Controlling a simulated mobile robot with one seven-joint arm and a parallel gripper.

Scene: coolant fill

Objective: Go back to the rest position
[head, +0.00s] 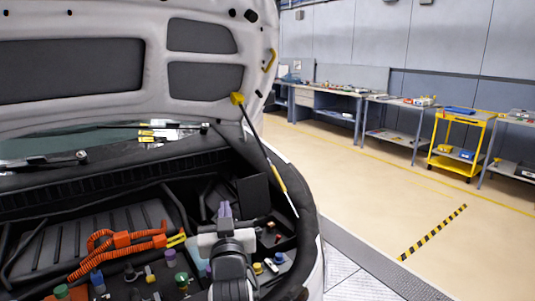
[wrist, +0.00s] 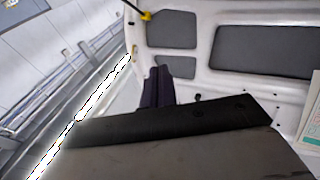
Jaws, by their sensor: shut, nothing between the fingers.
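My gripper (head: 225,208), with purple fingers, is at the lower middle of the head view, over the open engine bay of a car. In the wrist view its dark fingers (wrist: 160,72) are close together, with nothing seen between them. The raised hood (head: 150,75) is above and behind it, a white shell with grey panels. The hood's underside (wrist: 205,85) also fills much of the wrist view. My arm hides part of the bay below the gripper.
A hood prop rod (head: 265,155) stands right of my gripper. Orange cables (head: 125,240) and coloured caps lie in the bay. Workbenches (head: 330,91) and a yellow cart (head: 459,140) line the far wall. The floor between is clear, with a striped strip (head: 433,232).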

